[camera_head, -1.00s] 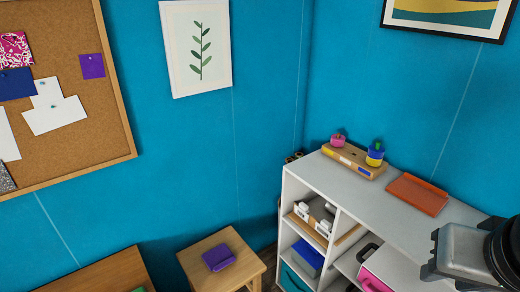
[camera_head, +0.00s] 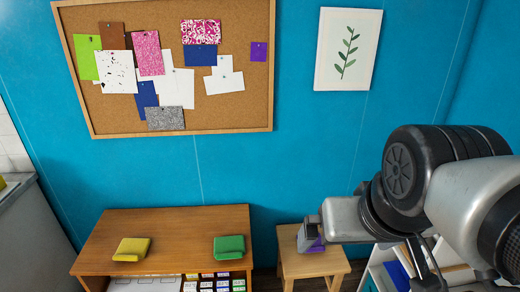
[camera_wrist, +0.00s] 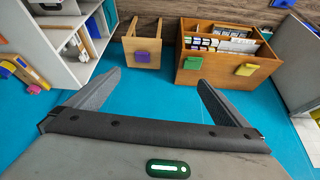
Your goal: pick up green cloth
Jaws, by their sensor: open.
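The green cloth (camera_head: 229,247) lies folded on the right end of the top of a wooden cabinet (camera_head: 165,224) in the head view. It also shows in the wrist view (camera_wrist: 193,63), near the cabinet's left edge. My gripper (camera_wrist: 155,85) is open and empty in the wrist view, its two fingers spread wide. The cloth shows beyond the fingers, well away from them. In the head view my arm fills the right side, and its end (camera_head: 312,232) hangs in front of the small stool.
A yellow cloth (camera_head: 131,249) lies on the cabinet's left end. A purple cloth (camera_wrist: 142,56) lies on a wooden stool (camera_head: 315,263) right of the cabinet. A white shelf (camera_wrist: 75,45) stands beyond the stool. A grey counter (camera_head: 18,195) is at far left.

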